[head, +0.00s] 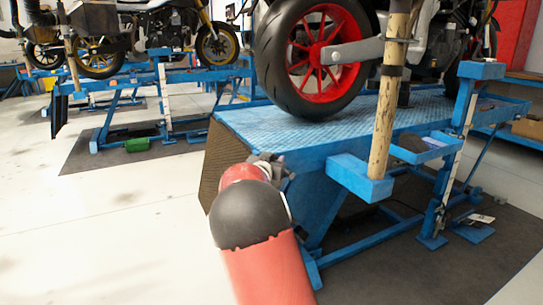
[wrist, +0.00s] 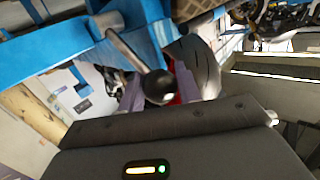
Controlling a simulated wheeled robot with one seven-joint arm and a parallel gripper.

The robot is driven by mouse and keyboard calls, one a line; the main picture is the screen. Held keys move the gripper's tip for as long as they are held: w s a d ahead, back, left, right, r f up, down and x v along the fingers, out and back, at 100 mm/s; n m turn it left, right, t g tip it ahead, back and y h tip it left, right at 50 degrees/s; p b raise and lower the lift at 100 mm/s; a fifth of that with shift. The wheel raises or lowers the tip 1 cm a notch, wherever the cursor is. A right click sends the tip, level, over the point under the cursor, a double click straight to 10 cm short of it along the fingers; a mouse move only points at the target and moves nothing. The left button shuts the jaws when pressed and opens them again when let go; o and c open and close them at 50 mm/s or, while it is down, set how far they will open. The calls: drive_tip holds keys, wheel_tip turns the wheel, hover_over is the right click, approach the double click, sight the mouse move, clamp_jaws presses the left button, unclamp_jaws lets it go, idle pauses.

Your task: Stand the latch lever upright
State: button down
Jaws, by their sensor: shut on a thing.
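The latch lever shows in the wrist view as a grey metal rod with a black ball knob (wrist: 159,87). The rod runs up and left from the knob to the blue lift frame. My gripper (wrist: 157,92) has its two purple fingers on either side of the knob end and is shut on the lever. In the head view my gripper (head: 268,166) is at the near corner of the blue motorcycle lift (head: 330,143). The lever is hidden there behind my arm. I cannot tell its exact tilt from the tilted wrist view.
A motorcycle's rear wheel (head: 312,62) stands on the lift deck. A wooden post (head: 386,120) rises from a blue bracket (head: 358,182) right of my gripper. Other lifts with motorcycles stand behind left. The pale floor (head: 110,235) on the left is clear.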

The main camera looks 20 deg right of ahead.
drive_tip(key=c, duration=1)
unclamp_jaws()
drive_tip(key=v, duration=0.7)
drive_tip(key=shift+s+a, duration=0.25)
drive_tip(key=shift+s, duration=0.05)
